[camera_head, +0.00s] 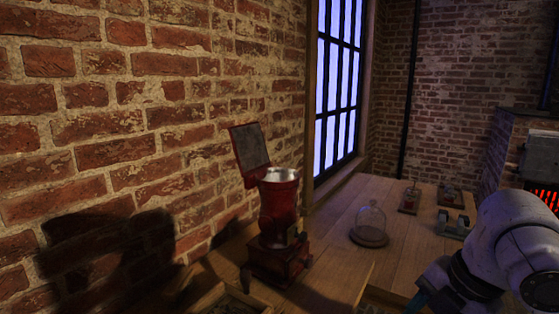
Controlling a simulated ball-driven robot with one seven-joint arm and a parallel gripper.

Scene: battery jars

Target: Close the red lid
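The red lid (250,153) stands open, tilted up and back against the brick wall side, with its dark grey inner face showing. It is at the rear left of a red jar-like vessel (279,208) with a bright metal top, and its lower edge meets the vessel near the rim. The vessel stands upright on a dark red square base (279,262) on the wooden bench. My white and dark arm is at the lower right, well apart from the lid. My gripper is not visible; a small blue part shows by the arm at the bottom edge.
A glass dome (371,222) on a round wooden base stands right of the vessel. Several small devices (410,200) sit farther back on the wooden bench (335,245). A brick wall and barred window border the left and back. A glowing red heater (543,180) is at the far right.

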